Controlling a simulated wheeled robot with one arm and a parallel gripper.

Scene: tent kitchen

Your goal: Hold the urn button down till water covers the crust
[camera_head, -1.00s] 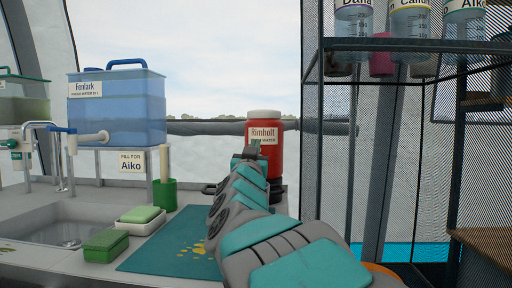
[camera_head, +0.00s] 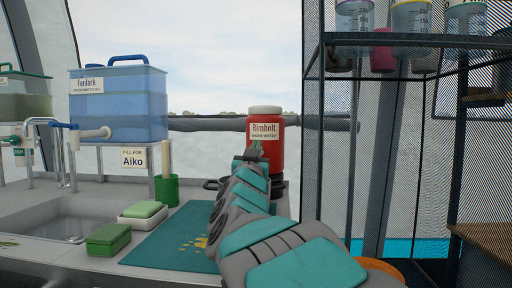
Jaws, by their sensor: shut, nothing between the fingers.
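A red urn (camera_head: 276,153) with a white lid and a label reading "Rimholt" stands at the far end of the counter, in the middle of the head view. My gripper (camera_head: 254,150) is at the urn's front, just below its label, and is shut with nothing seen in it. I cannot tell whether it touches the urn. My arm hides the urn's lower front, so no button, spout or crust shows. A dark pan (camera_head: 211,184) is partly hidden behind my arm.
A blue tank (camera_head: 135,114) labelled "Fenlark" stands on a rack at left, with a "Fill for Aiko" sign (camera_head: 133,158). A sink (camera_head: 60,228), green box (camera_head: 108,239), soap dish (camera_head: 143,218) and teal mat (camera_head: 165,243) lie nearer. A mesh shelf (camera_head: 400,43) with bottles rises at right.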

